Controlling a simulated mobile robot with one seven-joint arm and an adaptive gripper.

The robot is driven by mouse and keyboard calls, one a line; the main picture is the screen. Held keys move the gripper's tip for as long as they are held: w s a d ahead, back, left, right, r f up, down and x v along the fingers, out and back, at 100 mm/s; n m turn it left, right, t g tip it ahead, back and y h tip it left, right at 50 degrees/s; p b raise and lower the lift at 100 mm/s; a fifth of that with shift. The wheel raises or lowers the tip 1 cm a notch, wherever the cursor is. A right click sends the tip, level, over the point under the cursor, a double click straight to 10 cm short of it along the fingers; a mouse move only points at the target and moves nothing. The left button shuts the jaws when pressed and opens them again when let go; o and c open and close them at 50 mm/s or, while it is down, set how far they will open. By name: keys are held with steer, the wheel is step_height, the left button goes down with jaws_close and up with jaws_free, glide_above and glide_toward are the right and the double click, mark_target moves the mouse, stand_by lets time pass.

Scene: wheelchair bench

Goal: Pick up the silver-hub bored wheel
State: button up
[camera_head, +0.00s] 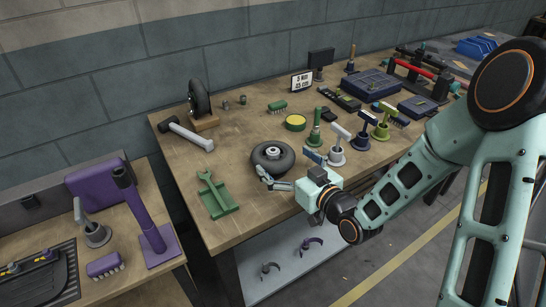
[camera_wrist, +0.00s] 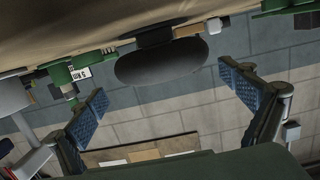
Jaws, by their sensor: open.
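A black-tyred wheel with a grey, silver-looking hub and a dark bore (camera_head: 273,154) lies flat near the bench's front edge in the head view. My gripper (camera_head: 287,166) is just right of it and in front, low over the bench. Its jaws are open, with blue pads on the fingers. In the wrist view, which is upside down, a dark wheel seen edge-on (camera_wrist: 160,66) appears between and beyond my open fingers (camera_wrist: 162,85), on a dark support. Its hub is hidden there. I cannot tell whether a finger touches the wheel.
Another wheel (camera_head: 199,97) stands upright on a wooden block. A green tray with a wrench (camera_head: 216,198) lies left of my gripper. A green-handled tool (camera_head: 315,130) and a white-topped holder (camera_head: 338,145) stand close at right.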

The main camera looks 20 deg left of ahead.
mark_target(277, 155)
steer(key=x, duration=0.4)
steer(key=shift+a+f, duration=0.15)
steer(key=shift+a, duration=0.25)
steer(key=shift+c, duration=0.2)
steer(key=shift+w, duration=0.1)
steer(key=c, duration=1.1)
steer(key=shift+r, duration=0.2)
